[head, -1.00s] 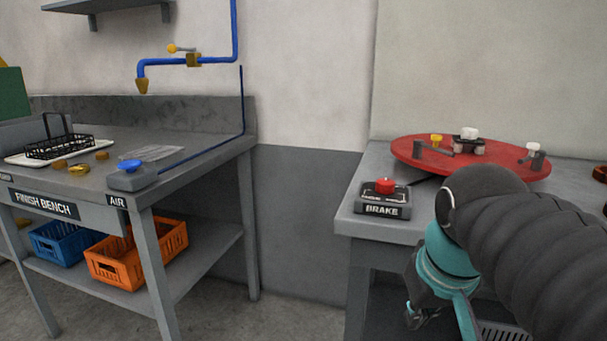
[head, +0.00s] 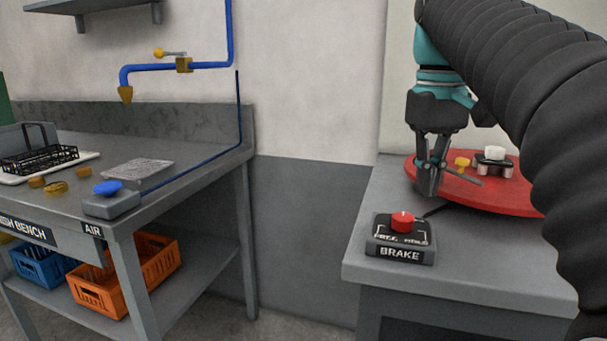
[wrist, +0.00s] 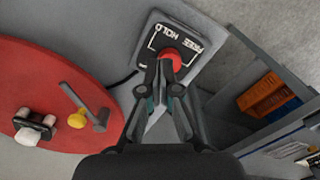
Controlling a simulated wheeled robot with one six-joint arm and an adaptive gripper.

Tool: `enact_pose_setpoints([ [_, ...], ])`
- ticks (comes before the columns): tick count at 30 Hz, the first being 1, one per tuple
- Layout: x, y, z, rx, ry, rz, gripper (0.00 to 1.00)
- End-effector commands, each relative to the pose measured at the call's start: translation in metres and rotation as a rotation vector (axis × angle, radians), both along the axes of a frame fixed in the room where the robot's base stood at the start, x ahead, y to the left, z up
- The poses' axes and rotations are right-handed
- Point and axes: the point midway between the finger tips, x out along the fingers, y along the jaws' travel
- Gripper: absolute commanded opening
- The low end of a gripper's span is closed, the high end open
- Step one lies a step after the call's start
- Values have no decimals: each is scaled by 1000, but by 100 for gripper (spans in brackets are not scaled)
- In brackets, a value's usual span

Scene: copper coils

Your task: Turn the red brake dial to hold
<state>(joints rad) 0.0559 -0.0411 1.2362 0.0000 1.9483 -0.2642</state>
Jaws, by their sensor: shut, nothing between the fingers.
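The red brake dial (head: 402,222) sits on a dark box labelled BRAKE (head: 400,252), near the front left corner of the right-hand bench. FREE is printed to the left of the dial and HOLD to the right in the head view; I cannot tell which the dial points to. My gripper (head: 428,192) points down, shut and empty, above the bench and a little behind the box. In the wrist view, my fingertips (wrist: 165,82) appear just below the dial (wrist: 170,60) and partly cover the box; no contact shows.
A red turntable (head: 475,200) with a yellow knob (head: 461,162) and a white-topped post (head: 495,154) lies behind the box. The finish bench (head: 200,170) stands left, with a blue air knob (head: 107,188) and orange crate (head: 150,275). A floor gap separates the benches.

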Motion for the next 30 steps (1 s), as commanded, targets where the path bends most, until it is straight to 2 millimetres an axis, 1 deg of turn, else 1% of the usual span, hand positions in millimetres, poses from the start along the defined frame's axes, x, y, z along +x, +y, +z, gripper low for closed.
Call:
enact_pose_setpoints([
  [2,-1,0,-9,0,1,-1,0],
  [3,-1,0,-17,0,1,-1,0],
  [6,-1,0,-30,0,1,-1,0],
  [12,0,0,-50,0,-1,0,0],
  [20,0,1,-61,0,5,2,0],
  [30,0,1,-59,0,0,1,0],
])
